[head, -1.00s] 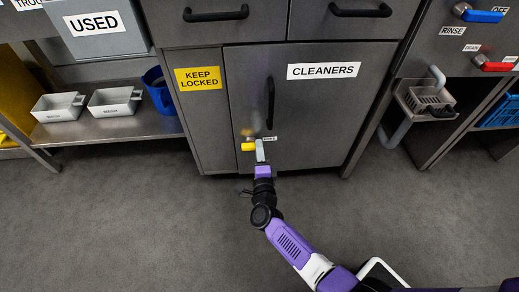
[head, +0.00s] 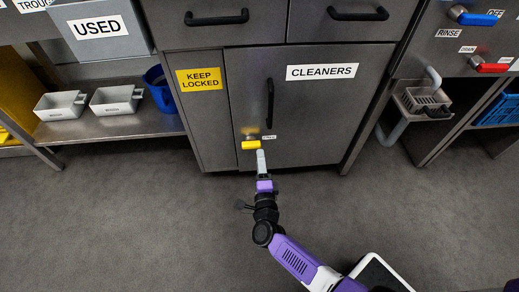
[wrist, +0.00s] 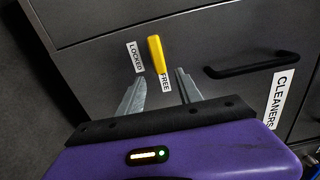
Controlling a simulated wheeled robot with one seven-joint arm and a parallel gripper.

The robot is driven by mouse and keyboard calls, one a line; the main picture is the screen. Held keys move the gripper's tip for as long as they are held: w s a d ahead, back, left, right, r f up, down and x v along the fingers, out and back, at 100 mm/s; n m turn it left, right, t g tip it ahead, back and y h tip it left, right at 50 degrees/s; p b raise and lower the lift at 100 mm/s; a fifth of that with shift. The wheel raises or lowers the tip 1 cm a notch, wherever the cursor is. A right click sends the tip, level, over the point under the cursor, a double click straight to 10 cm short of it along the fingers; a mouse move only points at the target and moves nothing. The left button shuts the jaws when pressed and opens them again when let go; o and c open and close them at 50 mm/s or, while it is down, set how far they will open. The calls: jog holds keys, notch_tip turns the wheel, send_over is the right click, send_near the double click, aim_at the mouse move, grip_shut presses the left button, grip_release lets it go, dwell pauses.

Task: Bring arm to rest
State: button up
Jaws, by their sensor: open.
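My gripper (head: 261,153) is in front of the cleaners cabinet door (head: 318,115), just below a yellow lever (head: 250,145) in the head view. In the wrist view my gripper (wrist: 160,76) has its two grey fingers spread, with nothing between them. There the yellow lever (wrist: 156,54) shows beyond the fingertips, apart from them. The lever lies level in the head view, in line with the FREE label (wrist: 166,94). The LOCKED label (wrist: 135,57) is off to its side. The door looks closed.
The door has a black handle (head: 270,103). A shelf (head: 110,126) with two grey trays and a blue container (head: 158,90) stands at left. At right are a sink drain basket (head: 425,98) and blue and red tap levers. The grey floor around my arm is clear.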

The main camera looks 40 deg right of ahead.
jog(key=shift+v, duration=1.1)
